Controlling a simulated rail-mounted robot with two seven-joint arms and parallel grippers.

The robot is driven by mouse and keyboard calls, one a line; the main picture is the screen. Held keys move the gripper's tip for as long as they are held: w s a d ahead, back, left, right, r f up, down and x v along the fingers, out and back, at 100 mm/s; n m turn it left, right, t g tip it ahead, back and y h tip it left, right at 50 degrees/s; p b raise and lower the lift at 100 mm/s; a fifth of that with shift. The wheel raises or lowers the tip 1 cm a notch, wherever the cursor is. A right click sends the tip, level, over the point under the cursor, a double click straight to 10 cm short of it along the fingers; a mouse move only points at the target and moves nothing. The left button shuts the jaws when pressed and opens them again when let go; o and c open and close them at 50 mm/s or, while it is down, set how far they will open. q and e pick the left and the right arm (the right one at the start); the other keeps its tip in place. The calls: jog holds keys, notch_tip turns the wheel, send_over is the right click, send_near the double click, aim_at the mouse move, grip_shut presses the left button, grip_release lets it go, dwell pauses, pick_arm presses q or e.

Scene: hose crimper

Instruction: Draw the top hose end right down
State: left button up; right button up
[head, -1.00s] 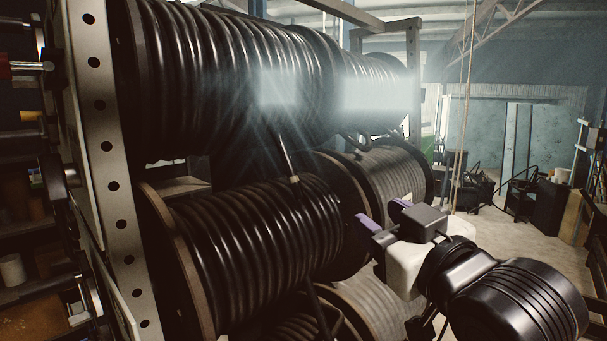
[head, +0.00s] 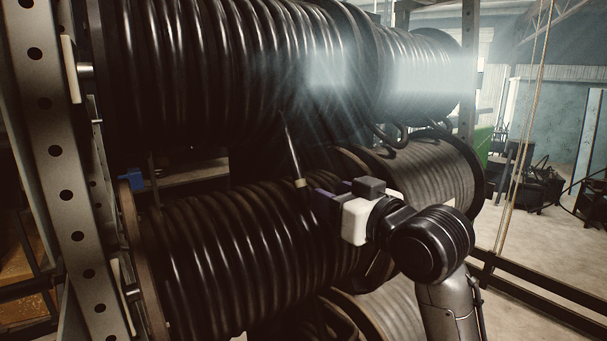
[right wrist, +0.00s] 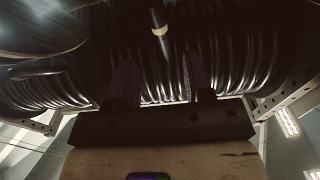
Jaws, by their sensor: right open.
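The top hose end (head: 292,150) is a short black length with a pale brass-coloured tip. It hangs down from the large upper hose reel (head: 220,75), in front of the lower reel. My right gripper (head: 329,193) is open and empty, with purple finger pads, just right of the hose tip and close to it. In the right wrist view the hose end (right wrist: 159,30) hangs ahead of the gap between the two open fingers (right wrist: 159,75), apart from them. My left gripper is out of view.
The lower hose reel (head: 245,255) lies close below and behind my right gripper. Another reel (head: 425,175) stands to the right. A perforated steel upright (head: 57,165) bounds the rack on the left. Open floor (head: 545,255) shows at the right.

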aim_at(303, 183)
jog(key=p+x, duration=0.3)
jog(key=x, duration=0.4)
jog(key=shift+r, duration=0.1)
jog(key=shift+x, duration=0.75)
jog(key=c, duration=0.4)
grip_shut()
